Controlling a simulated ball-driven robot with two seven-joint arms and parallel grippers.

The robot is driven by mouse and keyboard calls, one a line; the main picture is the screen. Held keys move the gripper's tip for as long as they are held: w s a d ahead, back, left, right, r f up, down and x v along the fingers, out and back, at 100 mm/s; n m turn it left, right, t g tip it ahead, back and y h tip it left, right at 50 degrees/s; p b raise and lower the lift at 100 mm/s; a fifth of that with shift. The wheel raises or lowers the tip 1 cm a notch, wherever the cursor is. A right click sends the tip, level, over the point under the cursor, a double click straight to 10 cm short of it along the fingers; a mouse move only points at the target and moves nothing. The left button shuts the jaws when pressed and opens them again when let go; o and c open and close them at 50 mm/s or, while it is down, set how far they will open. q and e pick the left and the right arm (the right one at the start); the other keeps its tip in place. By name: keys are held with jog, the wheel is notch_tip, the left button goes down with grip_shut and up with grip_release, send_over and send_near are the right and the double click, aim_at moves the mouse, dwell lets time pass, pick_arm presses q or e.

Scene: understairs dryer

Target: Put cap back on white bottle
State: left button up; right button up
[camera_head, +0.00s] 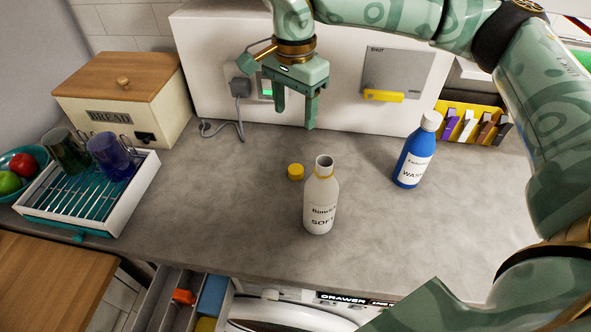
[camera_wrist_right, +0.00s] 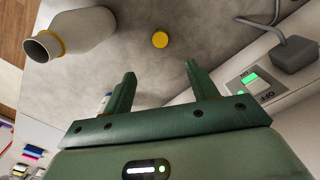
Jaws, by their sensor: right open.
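The white bottle (camera_head: 321,203) stands upright and uncapped on the grey counter, with a yellow ring at its neck. In the right wrist view the bottle (camera_wrist_right: 75,33) is at the upper left with its open mouth showing. The yellow cap (camera_head: 295,172) lies on the counter just left of the bottle, apart from it. The cap (camera_wrist_right: 160,40) also shows in the right wrist view, ahead of the gap between the fingers. My right gripper (camera_head: 295,112) is open and empty, above the counter behind the cap and bottle. My left gripper is not in view.
A blue bottle (camera_head: 414,152) with a white cap stands to the right. A dish rack (camera_head: 140,180) with mugs and a bread box (camera_head: 122,95) are at the left. A white box with a yellow-handled switch (camera_head: 383,96) stands behind. An open drawer (camera_head: 158,300) is below the counter.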

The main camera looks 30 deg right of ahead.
jog(key=b, duration=0.3)
send_over(296, 169)
jog(key=f, duration=1.1)
jog(key=shift+a+f, duration=0.1)
jog(key=shift+a, duration=0.1)
jog(key=f+b, duration=0.1)
jog(key=f, duration=0.4)
jog(key=shift+d+f+b, duration=0.2)
jog(key=shift+b, duration=0.15)
jog(key=shift+r, duration=0.1)
jog(key=c, duration=1)
